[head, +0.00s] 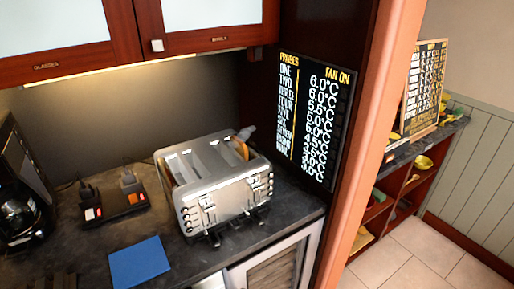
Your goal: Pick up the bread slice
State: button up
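A silver toaster (222,194) with several long slots stands on the dark countertop. A brown, curved edge that looks like a bread slice (241,149) sticks up from the slot at its right end. Most of that slice is hidden inside the toaster. A similar brownish patch (167,172) shows at the left end, too small to tell for sure. My gripper is not in view.
A blue square (140,262) lies on the counter (75,245) in front. A black power strip (114,208) with plugs and a black coffee maker (22,205) stand left. Red-framed cabinets (190,30) hang above.

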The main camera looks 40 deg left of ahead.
aim_at(243, 150)
jog(key=k, duration=0.8)
jog(key=u, duration=0.75)
jog(key=i, duration=0.3)
jog(key=u, duration=0.1)
